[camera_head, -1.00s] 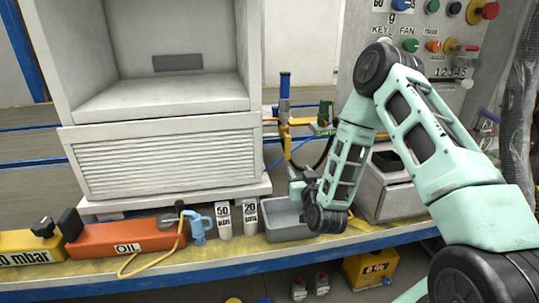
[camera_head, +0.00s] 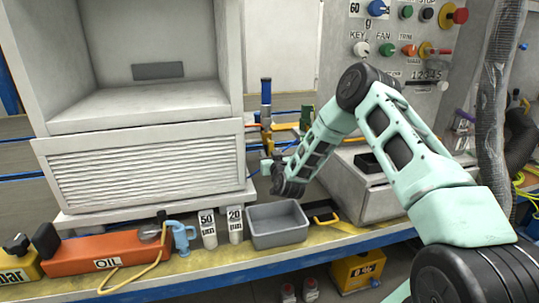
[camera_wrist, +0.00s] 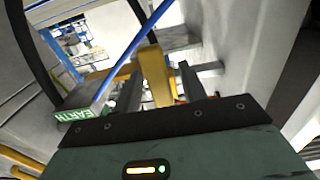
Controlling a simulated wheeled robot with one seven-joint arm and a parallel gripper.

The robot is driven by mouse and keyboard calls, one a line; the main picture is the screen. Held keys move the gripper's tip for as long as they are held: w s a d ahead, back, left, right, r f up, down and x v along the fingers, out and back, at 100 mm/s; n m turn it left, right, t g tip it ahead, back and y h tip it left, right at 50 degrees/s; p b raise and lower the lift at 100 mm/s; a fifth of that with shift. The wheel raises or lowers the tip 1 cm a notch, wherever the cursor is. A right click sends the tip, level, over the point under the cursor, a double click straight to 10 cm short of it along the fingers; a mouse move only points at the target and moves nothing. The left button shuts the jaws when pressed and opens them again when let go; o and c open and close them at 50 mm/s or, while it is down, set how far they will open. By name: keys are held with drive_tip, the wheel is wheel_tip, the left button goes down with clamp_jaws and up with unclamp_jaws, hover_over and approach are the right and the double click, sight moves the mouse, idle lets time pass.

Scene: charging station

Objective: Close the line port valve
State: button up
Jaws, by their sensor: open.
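A yellow upright fitting with a blue top (camera_head: 266,100) stands at the back, right of the white cabinet. No line port label is readable, so I cannot tell for certain that this is the valve. My gripper (camera_head: 268,168) is near the fitting's lower part, partly hidden by my wrist. In the wrist view my gripper (camera_wrist: 158,88) is open. A yellow upright part (camera_wrist: 153,72) shows between or just beyond its fingers; I cannot tell whether they touch it. A blue rod (camera_wrist: 137,38) crosses diagonally beside it.
A green EARTH label (camera_wrist: 76,114) is left of the fingers. A grey tray (camera_head: 280,239), an orange OIL unit (camera_head: 105,256) and a light blue jug (camera_head: 182,236) line the front ledge. The white cabinet (camera_head: 140,170) and control panel (camera_head: 400,50) flank the arm.

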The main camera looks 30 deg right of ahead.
drive_tip(key=shift+w+d, duration=0.2)
drive_tip(key=shift+w, duration=0.45)
clamp_jaws()
drive_tip(key=shift+s+d+r+n+b, duration=0.2)
drive_tip(key=shift+d+r+n+b, duration=0.4)
drive_tip(key=shift+n, duration=2.4)
drive_tip(key=shift+s+d+r+n+b, duration=0.25)
drive_tip(key=shift+d+r+n, duration=0.5)
drive_tip(key=shift+n, duration=2.25)
drive_tip(key=shift+s+d+r+n+b, duration=0.2)
drive_tip(key=shift+d+r+n+b, duration=0.4)
drive_tip(key=shift+n, duration=2.4)
drive_tip(key=shift+r, duration=0.15)
